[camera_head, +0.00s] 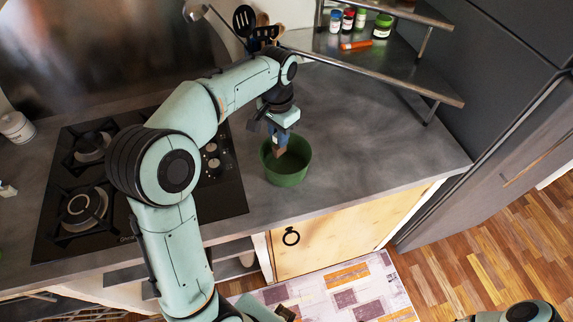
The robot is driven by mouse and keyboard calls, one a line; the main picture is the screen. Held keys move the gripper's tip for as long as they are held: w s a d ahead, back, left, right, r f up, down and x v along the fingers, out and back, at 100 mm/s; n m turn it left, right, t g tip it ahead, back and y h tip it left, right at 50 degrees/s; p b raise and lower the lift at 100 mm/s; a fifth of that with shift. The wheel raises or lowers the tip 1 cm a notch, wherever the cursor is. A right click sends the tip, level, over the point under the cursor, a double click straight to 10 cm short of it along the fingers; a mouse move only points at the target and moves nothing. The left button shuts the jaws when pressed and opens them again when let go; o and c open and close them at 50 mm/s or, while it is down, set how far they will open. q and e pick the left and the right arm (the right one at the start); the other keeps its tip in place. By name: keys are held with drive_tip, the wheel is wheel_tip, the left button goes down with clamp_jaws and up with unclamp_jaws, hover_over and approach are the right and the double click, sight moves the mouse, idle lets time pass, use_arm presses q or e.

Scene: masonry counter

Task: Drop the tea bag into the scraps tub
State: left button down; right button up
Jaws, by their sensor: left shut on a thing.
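The scraps tub (289,180) is a round, open green tub standing on the grey counter, right of the stove. My left gripper (280,146) points down over the tub's opening and is shut on the tea bag (281,154), a small brown piece at its fingertips. The tea bag shows against the tub's inside. I cannot tell how far below the rim it hangs. The gripper hides part of the tub's back rim. My right gripper cannot be made out; only part of my right arm shows at the bottom right.
A black gas stove (125,235) lies left of the tub. A metal shelf (385,68) with several jars stands behind at the right. Utensils (244,20) stand at the back. The counter (390,150) right of the tub is clear.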

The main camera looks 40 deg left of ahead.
use_arm(q)
drive_tip(key=shift+w, duration=0.15)
use_arm(e)
drive_tip(key=shift+w, duration=0.1)
use_arm(q)
drive_tip(key=c, duration=0.9)
unclamp_jaws()
drive_tip(key=shift+c, duration=0.2)
drive_tip(key=shift+r, duration=0.1)
wheel_tip(320, 180, up, 13)
drive_tip(key=p, duration=0.3)
drive_tip(key=shift+r, duration=0.15)
use_arm(e)
drive_tip(key=shift+t, duration=0.3)
drive_tip(key=w+r, duration=0.3)
drive_tip(key=r, duration=0.1)
drive_tip(key=shift+w, duration=0.35)
